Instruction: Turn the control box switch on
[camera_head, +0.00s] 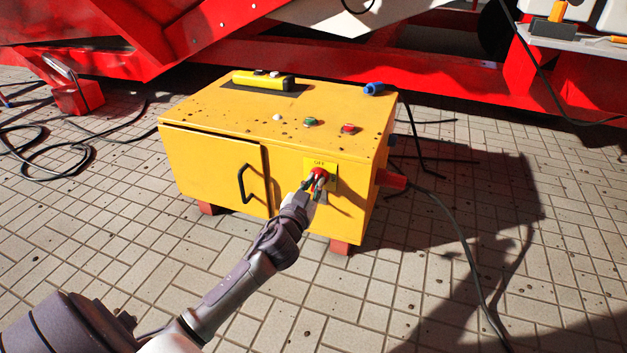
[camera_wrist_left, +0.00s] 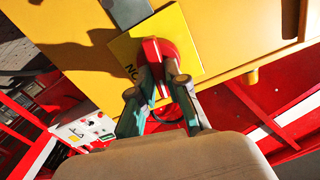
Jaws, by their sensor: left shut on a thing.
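The yellow control box (camera_head: 215,166) stands on short red feet on the paving. In the left wrist view the red switch (camera_wrist_left: 160,52) shows between and beyond the two fingertips (camera_wrist_left: 156,88). Part of the plate's lettering shows beside it. The fingers partly cover the switch. My right gripper is not in view.
A black door handle (camera_head: 243,184) is left of the switch. Green (camera_head: 310,121) and red (camera_head: 348,128) buttons and a yellow pendant (camera_head: 263,80) are on top. A red plug (camera_head: 391,180) with a cable sticks out right. Red machinery (camera_head: 440,73) stands behind. Paving in front is mostly clear.

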